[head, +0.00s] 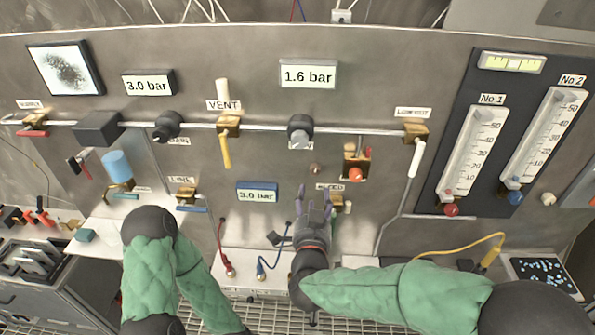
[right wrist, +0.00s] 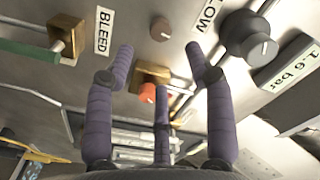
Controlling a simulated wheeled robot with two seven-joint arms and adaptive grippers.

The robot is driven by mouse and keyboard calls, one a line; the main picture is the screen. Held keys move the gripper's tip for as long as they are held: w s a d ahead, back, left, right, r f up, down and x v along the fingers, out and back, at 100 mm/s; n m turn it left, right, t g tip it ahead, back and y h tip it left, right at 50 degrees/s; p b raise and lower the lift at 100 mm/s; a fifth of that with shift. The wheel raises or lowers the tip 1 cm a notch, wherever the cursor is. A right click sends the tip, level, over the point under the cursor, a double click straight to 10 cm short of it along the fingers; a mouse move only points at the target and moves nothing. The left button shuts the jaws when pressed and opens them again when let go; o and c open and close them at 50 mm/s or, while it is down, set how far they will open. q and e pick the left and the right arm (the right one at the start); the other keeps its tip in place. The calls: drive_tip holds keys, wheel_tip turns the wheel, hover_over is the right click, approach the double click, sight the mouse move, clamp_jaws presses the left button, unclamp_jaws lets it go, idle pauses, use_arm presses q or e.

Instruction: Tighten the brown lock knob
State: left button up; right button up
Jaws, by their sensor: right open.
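The brown lock knob (head: 315,168) is a small round knob on the steel panel, below the large black regulator knob. In the right wrist view the brown knob (right wrist: 160,28) shows a pale mark on its face and lies beyond the fingertips, between them in the picture. My right gripper (head: 317,203) is just below the knob in the head view. Its three purple fingers (right wrist: 160,60) are spread open and empty, apart from the knob. My left gripper is out of view.
A brass valve with a red knob (head: 355,173) is right of the brown knob. The brass BLEED valve (head: 337,203) sits close beside my right fingers. The black regulator knob (head: 300,128) is above. The blue-framed 3.0 bar display (head: 257,192) is at left.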

sight(315, 173)
drive_tip(key=w, duration=1)
drive_tip(key=shift+w, duration=0.15)
